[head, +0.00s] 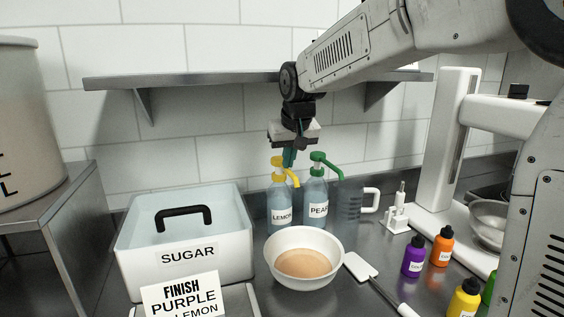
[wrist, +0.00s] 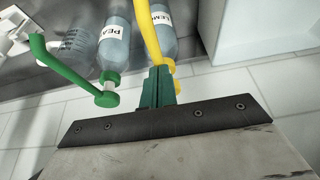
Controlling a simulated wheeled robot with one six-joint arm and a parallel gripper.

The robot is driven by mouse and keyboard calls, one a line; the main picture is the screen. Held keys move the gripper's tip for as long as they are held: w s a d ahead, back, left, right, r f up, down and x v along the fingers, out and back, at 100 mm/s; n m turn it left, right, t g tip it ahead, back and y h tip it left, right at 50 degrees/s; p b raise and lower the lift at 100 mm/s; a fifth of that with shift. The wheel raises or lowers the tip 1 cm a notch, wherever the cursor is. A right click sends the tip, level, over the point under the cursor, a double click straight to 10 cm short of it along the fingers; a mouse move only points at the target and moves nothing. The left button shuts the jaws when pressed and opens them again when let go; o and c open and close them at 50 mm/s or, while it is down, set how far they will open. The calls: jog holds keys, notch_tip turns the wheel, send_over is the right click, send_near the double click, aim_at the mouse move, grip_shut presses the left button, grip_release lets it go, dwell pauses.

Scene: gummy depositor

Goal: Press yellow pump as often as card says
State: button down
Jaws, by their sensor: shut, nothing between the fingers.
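The yellow pump (head: 278,161) tops a clear bottle labelled LEMON (head: 280,205). My gripper (head: 289,161) points down, shut and empty, at the yellow pump's head. In the wrist view the teal fingers (wrist: 159,74) overlap the yellow pump (wrist: 150,35); I cannot tell whether they touch it. The card (head: 183,297) reads FINISH, PURPLE and, partly cut off by the picture's bottom edge, LEMON; no press count is readable. A white bowl (head: 280,245) with a tan mixture stands in front of the bottles.
A green pump (head: 325,163) on a PEAR bottle (head: 316,208) stands close right, a clear jug (head: 349,203) beyond it. A white SUGAR bin (head: 225,252) is left. A shelf (head: 200,81) hangs above.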

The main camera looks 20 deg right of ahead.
jog(key=shift+f, duration=1.2)
jog(key=shift+r, duration=1.95)
jog(key=shift+f, duration=0.15)
jog(key=shift+f, duration=1.8)
jog(key=shift+r, duration=1.95)
